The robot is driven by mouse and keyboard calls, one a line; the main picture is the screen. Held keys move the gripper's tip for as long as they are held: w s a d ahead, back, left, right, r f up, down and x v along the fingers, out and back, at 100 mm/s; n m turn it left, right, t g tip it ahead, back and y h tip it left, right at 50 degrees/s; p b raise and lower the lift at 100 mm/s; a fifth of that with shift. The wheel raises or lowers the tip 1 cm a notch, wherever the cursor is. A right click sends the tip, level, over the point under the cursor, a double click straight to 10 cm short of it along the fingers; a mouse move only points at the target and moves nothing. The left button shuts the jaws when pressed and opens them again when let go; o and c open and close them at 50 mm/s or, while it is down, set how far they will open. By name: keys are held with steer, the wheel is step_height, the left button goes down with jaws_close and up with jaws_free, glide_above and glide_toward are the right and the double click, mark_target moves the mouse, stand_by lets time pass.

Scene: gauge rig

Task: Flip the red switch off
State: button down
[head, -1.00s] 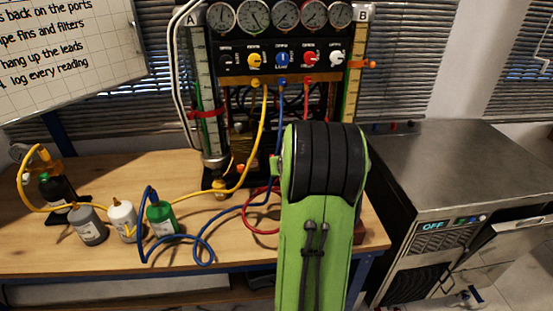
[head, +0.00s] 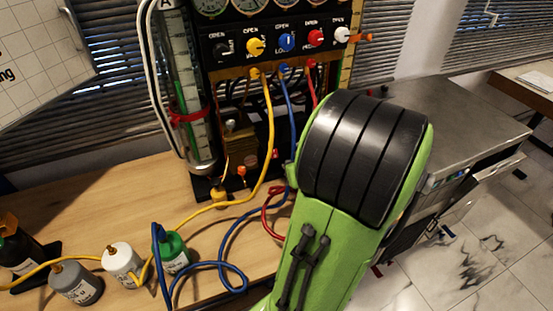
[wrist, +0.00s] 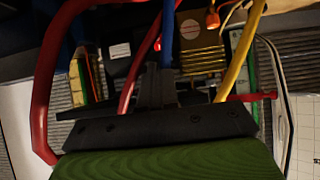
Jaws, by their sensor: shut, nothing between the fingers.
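No part in view is clearly marked as the red switch. A small red part (head: 275,153) shows low on the rig beside the brass block (head: 240,135), partly behind the hoses. A red knob (head: 315,38) sits in the row on the rig's black panel (head: 268,48). My gripper (wrist: 152,92) is shut and empty in the wrist view, with the blue hose (wrist: 167,40) and red hose (wrist: 140,65) close beyond it. The brass block (wrist: 200,55) is past them to the right. In the head view my green arm hides the gripper.
A yellow hose (head: 268,130) hangs in front of the rig, and hoses loop over the wooden bench (head: 110,200). Bottles, including a white one (head: 120,262), stand at lower left. A steel cabinet (head: 460,120) is to the right.

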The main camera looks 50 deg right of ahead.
mark_target(274, 153)
steer(key=b+x, duration=0.1)
steer(key=x, duration=1.1)
steer(key=shift+w+d+f, duration=0.2)
steer(key=shift+w+f, duration=0.05)
